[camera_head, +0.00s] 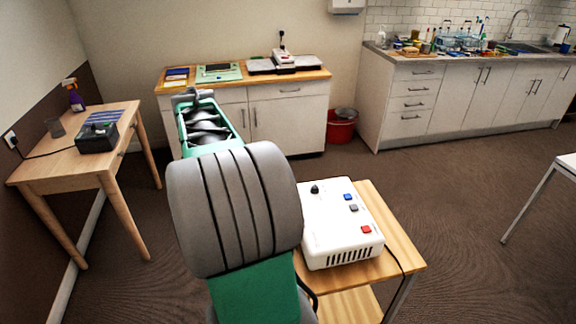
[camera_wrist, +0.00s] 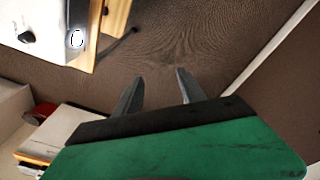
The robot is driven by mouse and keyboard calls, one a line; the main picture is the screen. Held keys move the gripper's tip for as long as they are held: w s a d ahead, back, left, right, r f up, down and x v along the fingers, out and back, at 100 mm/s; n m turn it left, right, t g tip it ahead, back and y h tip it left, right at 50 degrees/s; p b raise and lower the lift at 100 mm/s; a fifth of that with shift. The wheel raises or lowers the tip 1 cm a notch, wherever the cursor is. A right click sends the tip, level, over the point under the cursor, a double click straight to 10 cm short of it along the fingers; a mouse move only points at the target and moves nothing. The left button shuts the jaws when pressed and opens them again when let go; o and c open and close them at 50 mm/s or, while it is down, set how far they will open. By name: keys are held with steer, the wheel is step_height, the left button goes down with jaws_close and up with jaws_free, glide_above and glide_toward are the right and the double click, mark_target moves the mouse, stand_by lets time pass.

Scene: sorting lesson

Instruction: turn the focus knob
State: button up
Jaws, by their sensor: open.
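A white box (camera_head: 340,238) with a small black knob (camera_head: 315,189) near its far left corner sits on a small wooden table; I take this as the focus knob. The box top also has blue, grey and red buttons. In the wrist view, part of the box (camera_wrist: 45,15) shows at the top left, with the black knob (camera_wrist: 27,37) on it. My gripper (camera_wrist: 160,74) is open and empty, its fingers over bare floor, well apart from the knob. In the head view, my arm hides most of the gripper.
The box stands on a small wooden table (camera_head: 405,262), a cable hanging off its right side. A counter (camera_head: 290,76) with devices and a red bin (camera_head: 341,128) are behind. A wooden desk (camera_head: 60,160) is at left.

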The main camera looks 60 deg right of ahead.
steer(key=s+d+m+p, duration=0.1)
steer(key=s+d, duration=0.2)
steer(key=d, duration=0.6)
steer(key=s+d+p, duration=0.1)
steer(key=s+d, duration=0.2)
steer(key=d, duration=0.6)
steer(key=g+y, duration=0.1)
glide_above(315, 187)
steer(key=shift+m, duration=0.3)
step_height(315, 187, down, 4)
steer(key=shift+w+p, duration=0.15)
steer(key=shift+p, duration=0.25)
step_height(315, 187, down, 7)
steer(key=shift+f+p, duration=0.15)
steer(key=shift+p, duration=0.5)
steer(key=shift+f, duration=0.35)
steer(key=shift+c, duration=0.2)
jaws_close()
